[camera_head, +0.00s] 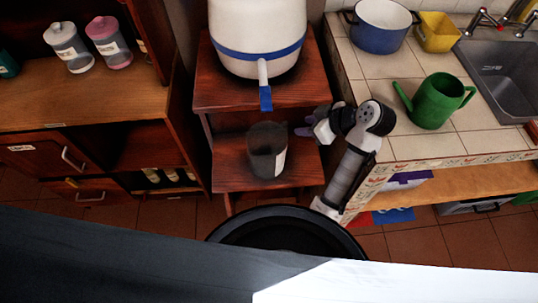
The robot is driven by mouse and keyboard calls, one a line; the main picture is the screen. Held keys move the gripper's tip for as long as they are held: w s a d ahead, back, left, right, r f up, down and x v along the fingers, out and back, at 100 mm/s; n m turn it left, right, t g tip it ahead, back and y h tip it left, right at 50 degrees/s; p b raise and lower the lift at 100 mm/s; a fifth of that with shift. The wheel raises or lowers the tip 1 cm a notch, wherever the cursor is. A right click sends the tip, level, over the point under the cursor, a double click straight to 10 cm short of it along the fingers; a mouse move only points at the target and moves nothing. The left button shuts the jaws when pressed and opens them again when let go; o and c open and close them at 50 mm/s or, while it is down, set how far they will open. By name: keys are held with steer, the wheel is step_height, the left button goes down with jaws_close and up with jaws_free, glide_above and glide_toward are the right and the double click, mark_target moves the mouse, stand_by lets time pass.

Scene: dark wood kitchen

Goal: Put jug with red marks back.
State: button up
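A dark, see-through jug (262,145) with a white label stands upright on the lower wooden shelf, below a large white dispenser. I see no red marks on it from here. Two pale jugs stand on the wooden cabinet at the left: one with pink-red lid and base (108,45), and one with grey parts (68,48). My gripper (303,131) is just right of the dark jug, at about the height of its upper part. Its fingertips are small and dim; I cannot tell whether they touch the jug or are shut.
The white dispenser (258,30) with a blue band stands on the upper wooden shelf (215,98), its spout above the jug. The tiled counter (430,147) at right holds a green watering can (435,102), a blue pot (380,30) and a yellow container (438,34) beside the sink (505,75).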

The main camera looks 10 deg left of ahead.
steer(key=x, duration=0.6)
steer(key=shift+a+f, duration=0.25)
steer(key=shift+a, duration=0.1)
steer(key=shift+s, duration=0.1)
jaws_close()
